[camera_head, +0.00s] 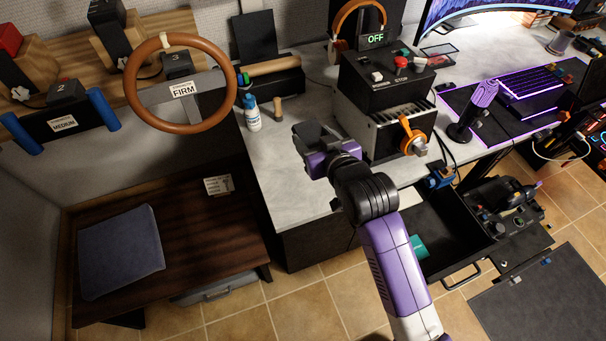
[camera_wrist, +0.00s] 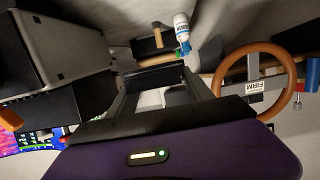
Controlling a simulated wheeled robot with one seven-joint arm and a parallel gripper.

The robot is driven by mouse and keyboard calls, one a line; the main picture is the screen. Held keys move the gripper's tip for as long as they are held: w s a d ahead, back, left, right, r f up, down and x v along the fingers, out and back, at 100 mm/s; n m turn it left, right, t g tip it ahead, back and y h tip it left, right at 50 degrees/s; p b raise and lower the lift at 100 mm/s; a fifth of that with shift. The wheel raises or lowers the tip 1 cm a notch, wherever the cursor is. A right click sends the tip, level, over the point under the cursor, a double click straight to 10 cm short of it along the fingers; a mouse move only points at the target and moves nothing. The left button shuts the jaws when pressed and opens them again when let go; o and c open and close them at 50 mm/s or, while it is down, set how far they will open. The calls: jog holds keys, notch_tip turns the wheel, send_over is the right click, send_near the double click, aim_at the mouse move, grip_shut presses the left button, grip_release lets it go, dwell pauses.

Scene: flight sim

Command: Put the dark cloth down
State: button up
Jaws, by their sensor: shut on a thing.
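My gripper (camera_head: 309,140) is above the grey worktop, near its left front part, at the end of my purple arm. It is shut on a dark, nearly black piece, which looks like the dark cloth (camera_head: 306,131). In the wrist view, the fingers of my gripper (camera_wrist: 160,82) stand apart with the dark cloth (camera_wrist: 154,78) between them. The cloth's outline is hard to tell from the dark fingers. Its lower side and any gap to the worktop cannot be judged.
The grey worktop (camera_head: 293,172) is bare left of the black control box (camera_head: 385,78). A white bottle (camera_head: 252,113) and a small wooden peg (camera_head: 277,108) stand behind. A wooden bench (camera_head: 190,225) bears a blue-grey pad (camera_head: 121,251). An open drawer (camera_head: 447,232) lies right of my arm.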

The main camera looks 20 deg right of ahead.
aim_at(311, 187)
notch_tip(311, 187, down, 19)
jog(key=shift+r, duration=0.1)
dwell(0.3)
jog(key=shift+f+b, duration=0.3)
jog(key=o, duration=1.3)
jog(key=shift+r, duration=0.1)
jog(key=shift+o, duration=0.2)
jog(key=shift+r+p, duration=0.2)
jog(key=shift+p, duration=0.1)
jog(key=v, duration=1.2)
jog(key=shift+b, duration=0.45)
jog(key=shift+a, duration=0.1)
